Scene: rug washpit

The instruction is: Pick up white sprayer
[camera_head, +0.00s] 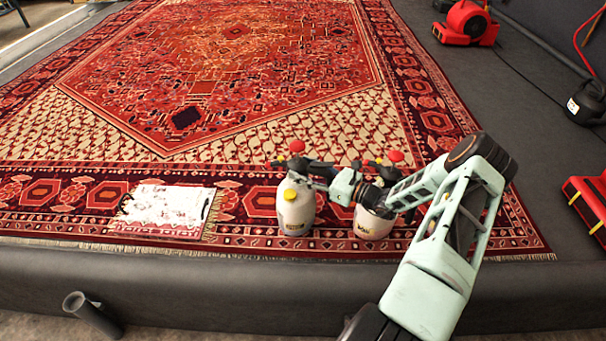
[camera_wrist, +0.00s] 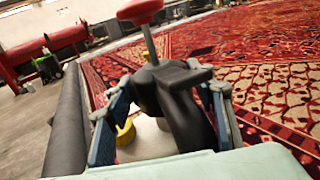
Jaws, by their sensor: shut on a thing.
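A white sprayer (camera_head: 296,212) with a yellow cap, black head and red knob stands upright on the rug near its front edge. My gripper (camera_head: 312,180) reaches it from the right and is shut on its black upper part. In the wrist view, the fingers of my gripper (camera_wrist: 168,95) lie on either side of the black head and handle of the sprayer (camera_wrist: 172,90), below the red knob. A second white sprayer (camera_head: 371,224) with a red knob stands just right of it, partly hidden behind my arm.
A patterned red rug (camera_head: 230,90) covers most of the floor. A white sheet or clipboard (camera_head: 165,208) lies on it at left. A dark padded kerb (camera_head: 190,285) runs along the front. A red blower (camera_head: 467,22) stands at the back right.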

